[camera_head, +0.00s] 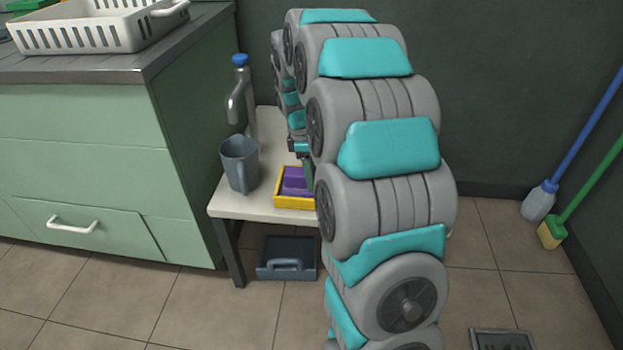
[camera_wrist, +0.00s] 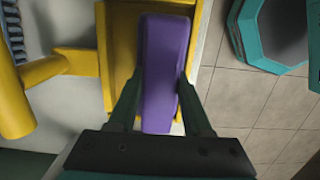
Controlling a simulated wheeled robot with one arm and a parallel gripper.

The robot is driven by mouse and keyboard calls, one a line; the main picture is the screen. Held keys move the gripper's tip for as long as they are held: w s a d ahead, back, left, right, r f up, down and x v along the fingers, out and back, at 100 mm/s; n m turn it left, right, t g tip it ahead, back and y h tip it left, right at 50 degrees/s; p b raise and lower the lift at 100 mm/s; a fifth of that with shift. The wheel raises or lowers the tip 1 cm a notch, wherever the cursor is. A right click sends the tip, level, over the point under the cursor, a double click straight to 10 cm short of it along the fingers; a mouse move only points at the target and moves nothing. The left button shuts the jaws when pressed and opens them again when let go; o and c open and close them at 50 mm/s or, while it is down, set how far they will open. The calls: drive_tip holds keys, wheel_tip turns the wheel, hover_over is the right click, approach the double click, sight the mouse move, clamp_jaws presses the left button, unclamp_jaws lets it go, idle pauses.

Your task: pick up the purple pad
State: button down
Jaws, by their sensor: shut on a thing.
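The purple pad (camera_wrist: 162,70) is a long rounded block lying along the yellow tray (camera_wrist: 121,45) in the wrist view. My gripper (camera_wrist: 158,88) has one finger on each side of the pad, and it is shut on the pad's near part. In the head view the purple pad (camera_head: 296,181) shows in the yellow tray (camera_head: 292,205) on the low white table. My gripper there is mostly hidden behind my arm. I cannot tell whether the pad is lifted off the tray floor.
A green cabinet (camera_head: 90,150) borders the white table (camera_head: 232,203) on the left. A brush and broom lean at right.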

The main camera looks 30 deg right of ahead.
wheel_tip(320, 180, up, 2)
drive_tip(key=shift+s+r, duration=0.2)
drive_tip(key=shift+r, duration=0.05)
drive_tip(key=s+a, duration=0.1)
drive_tip(key=s, duration=0.6)
drive_tip(key=s+a+r, duration=0.1)
drive_tip(key=s+a, duration=0.1)
drive_tip(key=s, duration=0.6)
drive_tip(key=shift+a+r, duration=0.15)
drive_tip(key=shift+a, duration=0.15)
drive_tip(key=shift+s, duration=0.1)
